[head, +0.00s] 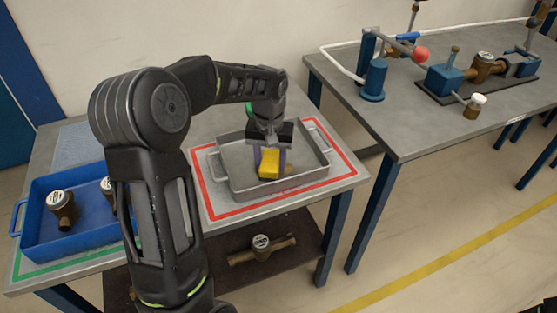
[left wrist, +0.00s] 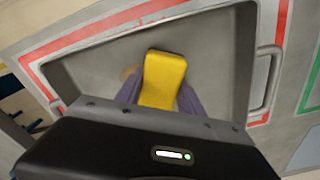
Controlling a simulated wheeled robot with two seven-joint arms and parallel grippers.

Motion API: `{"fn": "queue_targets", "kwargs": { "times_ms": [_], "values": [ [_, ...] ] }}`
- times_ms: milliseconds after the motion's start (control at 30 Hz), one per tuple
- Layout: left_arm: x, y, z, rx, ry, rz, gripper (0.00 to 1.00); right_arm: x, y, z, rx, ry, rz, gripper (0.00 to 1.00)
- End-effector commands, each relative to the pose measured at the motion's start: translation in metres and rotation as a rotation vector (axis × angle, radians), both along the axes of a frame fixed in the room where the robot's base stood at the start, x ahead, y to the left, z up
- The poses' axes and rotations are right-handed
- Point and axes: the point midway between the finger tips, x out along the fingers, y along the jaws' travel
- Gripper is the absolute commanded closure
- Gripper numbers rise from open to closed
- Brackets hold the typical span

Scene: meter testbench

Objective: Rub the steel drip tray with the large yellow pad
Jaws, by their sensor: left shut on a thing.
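The steel drip tray (head: 225,182) is a grey open tray with side handles, standing on the left table inside a red outline. It also fills much of the left wrist view (left wrist: 90,72). My left gripper (head: 268,160) reaches down into the tray, its purple-grey fingers shut on the large yellow pad (head: 270,166). In the left wrist view the pad (left wrist: 164,78) sits between the fingers, over the tray floor. I cannot tell whether the pad touches the floor. A brownish patch (left wrist: 128,72) shows on the floor beside the pad. My right gripper is not in view.
A blue crate (head: 45,255) with brass meters stands at the left of the same table. Another brass meter (head: 261,243) lies on the lower shelf. The right table (head: 420,130) carries a blue test rig with a red-knobbed lever (head: 420,54).

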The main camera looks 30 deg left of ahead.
Motion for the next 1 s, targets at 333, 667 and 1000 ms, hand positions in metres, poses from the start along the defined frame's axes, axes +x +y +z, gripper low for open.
{"fn": "queue_targets", "kwargs": {
  "times_ms": [333,667,1000],
  "values": [
    [-0.0058,0.0041,0.0009,0.000,-0.001,0.000,1.00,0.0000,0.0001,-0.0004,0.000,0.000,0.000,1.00],
    [-0.0061,0.0041,-0.0026,-0.001,0.000,0.001,1.00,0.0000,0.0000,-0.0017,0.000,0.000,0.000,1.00],
    [0.0038,-0.0043,-0.0023,-0.003,0.001,-0.003,1.00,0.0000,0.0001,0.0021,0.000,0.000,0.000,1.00]
  ]
}}
